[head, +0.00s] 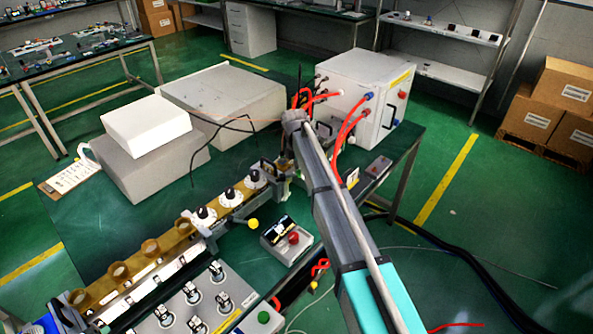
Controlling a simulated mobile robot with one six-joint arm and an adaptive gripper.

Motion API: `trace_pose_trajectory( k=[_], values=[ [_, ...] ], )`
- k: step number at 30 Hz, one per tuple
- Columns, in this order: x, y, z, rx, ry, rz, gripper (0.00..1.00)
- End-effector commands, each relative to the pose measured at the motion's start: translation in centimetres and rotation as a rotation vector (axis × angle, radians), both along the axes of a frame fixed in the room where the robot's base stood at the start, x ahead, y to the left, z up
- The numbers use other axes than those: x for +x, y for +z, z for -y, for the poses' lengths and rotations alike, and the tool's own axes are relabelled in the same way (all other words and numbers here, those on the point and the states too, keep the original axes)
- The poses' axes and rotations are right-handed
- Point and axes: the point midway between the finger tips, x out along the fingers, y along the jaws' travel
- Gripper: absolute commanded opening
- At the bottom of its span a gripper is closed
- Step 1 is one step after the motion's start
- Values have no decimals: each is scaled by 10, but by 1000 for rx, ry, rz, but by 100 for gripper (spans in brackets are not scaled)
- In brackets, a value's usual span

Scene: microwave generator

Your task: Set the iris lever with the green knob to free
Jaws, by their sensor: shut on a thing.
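A brass-coloured waveguide (150,262) runs diagonally from the lower left toward the middle, with several white, black-topped tuners on it. My gripper (284,168) is a small dark shape at the far end of this row, below my bent wrist and partly hidden. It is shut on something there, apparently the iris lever. No green knob shows at that spot, and the lever's setting cannot be read. A short lever with a yellow knob (253,223) sticks out from the near side of the waveguide. A round green knob or button (263,317) shows at the bottom; its mounting is unclear.
A small box with a red button (293,238) stands right of the waveguide. A white cabinet (352,95) with red hoses stands behind my arm. Grey boxes (230,95) fill the back left. A panel with several toggle clamps (192,295) lies in front. Cables cross the right floor.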

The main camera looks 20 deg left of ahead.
Motion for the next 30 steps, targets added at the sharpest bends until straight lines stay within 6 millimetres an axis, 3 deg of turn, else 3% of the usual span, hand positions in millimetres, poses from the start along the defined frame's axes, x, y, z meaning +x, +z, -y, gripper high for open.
trace_pose_trajectory(
  k=[9, 10, 15, 30],
  values=[
    [1, 0, -7, -4, 9, 12, 0],
    [0, 0, -8, -4, 10, 12, 48],
    [-4, 0, -12, -3, 15, 9, 78],
    [-8, 0, -15, -3, 19, 4, 78]
  ],
)
